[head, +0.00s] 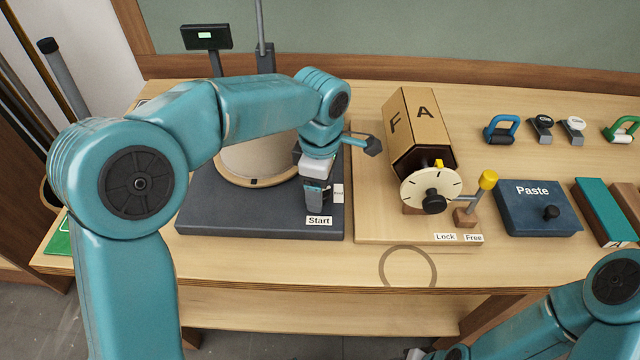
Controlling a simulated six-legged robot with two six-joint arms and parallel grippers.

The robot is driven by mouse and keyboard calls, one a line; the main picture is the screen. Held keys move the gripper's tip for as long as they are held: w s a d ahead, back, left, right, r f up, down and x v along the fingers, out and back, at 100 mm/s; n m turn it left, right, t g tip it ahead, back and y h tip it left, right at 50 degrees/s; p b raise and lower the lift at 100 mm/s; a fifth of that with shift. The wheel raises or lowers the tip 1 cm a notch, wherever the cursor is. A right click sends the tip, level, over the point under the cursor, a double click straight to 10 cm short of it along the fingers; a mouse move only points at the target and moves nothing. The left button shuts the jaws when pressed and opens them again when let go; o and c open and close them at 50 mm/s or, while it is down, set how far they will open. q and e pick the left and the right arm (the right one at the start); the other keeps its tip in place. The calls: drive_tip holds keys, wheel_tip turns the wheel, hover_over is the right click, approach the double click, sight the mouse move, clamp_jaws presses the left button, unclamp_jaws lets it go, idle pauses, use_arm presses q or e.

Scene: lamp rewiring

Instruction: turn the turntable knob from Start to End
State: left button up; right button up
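The turntable has a dark grey base (240,222) with a round beige plate (245,165) on the left of the bench. A white "Start" label (319,221) is on the base's front right. My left gripper (316,200) points down over the base's right part, just behind that label. Its dark fingers cover the spot where a knob could be, so I cannot make out the knob or whether the fingers hold it. Small white pieces (338,193) show just right of the fingers; no "End" label is readable.
Right of the turntable, a wooden board (385,228) carries a lettered drum (418,125), a dial (431,188) and a yellow-tipped lever (488,180). A blue "Paste" box (537,208) stands farther right. A small display (206,37) stands behind. The bench front is mostly clear.

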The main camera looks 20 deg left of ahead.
use_arm(q)
wheel_tip(320, 180, up, 16)
drive_tip(key=p, duration=0.2)
drive_tip(key=shift+r, duration=0.15)
drive_tip(key=shift+s, duration=0.1)
idle(0.5)
